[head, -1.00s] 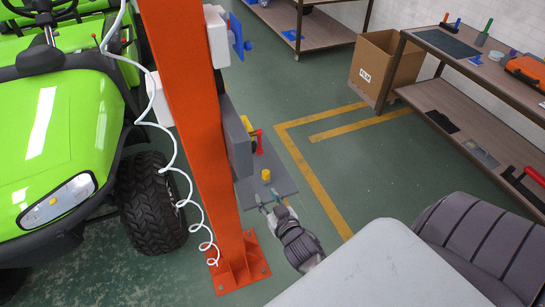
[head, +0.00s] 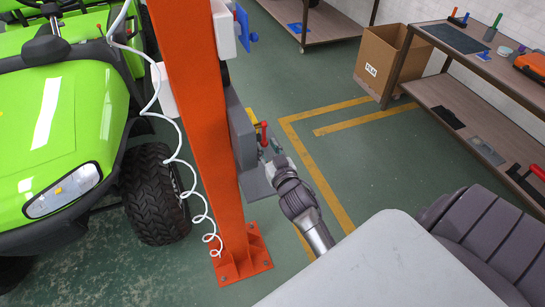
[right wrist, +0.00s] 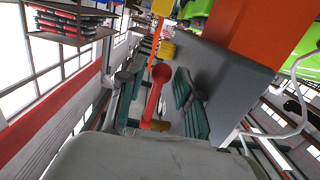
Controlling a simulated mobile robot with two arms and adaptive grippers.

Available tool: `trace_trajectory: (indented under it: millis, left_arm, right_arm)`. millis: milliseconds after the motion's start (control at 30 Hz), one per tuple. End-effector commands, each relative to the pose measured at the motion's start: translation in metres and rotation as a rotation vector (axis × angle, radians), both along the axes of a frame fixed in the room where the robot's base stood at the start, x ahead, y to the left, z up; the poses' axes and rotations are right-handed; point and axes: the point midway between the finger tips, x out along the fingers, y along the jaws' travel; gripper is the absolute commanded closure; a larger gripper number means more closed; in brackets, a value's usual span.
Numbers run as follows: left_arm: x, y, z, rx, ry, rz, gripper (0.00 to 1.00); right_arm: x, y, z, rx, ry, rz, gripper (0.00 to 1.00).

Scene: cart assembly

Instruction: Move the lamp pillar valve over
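The orange pillar (head: 200,120) stands upright left of centre in the head view. A grey box (head: 240,135) is fixed to its right side, above a grey plate (head: 252,186). The valve's red lever (head: 264,133) shows beside the box. In the right wrist view, the red lever (right wrist: 155,92) lies between the teal finger pads, with yellow parts near it. My right gripper (head: 269,151) is just below the lever in the head view. Its fingers (right wrist: 160,100) are apart, and I see no clear contact with the lever. My left gripper is not in view.
A green vehicle (head: 55,130) stands left of the pillar, with a coiled white hose (head: 177,160) between. A cardboard box (head: 385,62) and a shelf bench (head: 485,120) are at the right. Green floor with yellow lines is clear between.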

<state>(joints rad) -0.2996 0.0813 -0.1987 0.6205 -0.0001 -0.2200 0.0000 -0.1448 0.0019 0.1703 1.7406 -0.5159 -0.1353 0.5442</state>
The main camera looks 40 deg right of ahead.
Motion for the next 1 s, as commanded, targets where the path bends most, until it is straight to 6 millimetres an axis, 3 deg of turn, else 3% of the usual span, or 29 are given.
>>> trace_trajectory:
  millis: [33,233,1000]
  left_arm:
    - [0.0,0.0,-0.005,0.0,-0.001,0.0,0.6]
    - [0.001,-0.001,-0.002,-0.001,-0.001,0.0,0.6]
    - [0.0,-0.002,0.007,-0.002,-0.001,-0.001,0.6]
  right_arm:
    - [0.009,-0.001,-0.001,-0.002,-0.004,0.003,0.62]
    - [0.007,0.0,0.0,0.001,-0.001,0.002,0.96]
    - [-0.015,0.005,0.004,-0.001,-0.004,0.003,0.96]
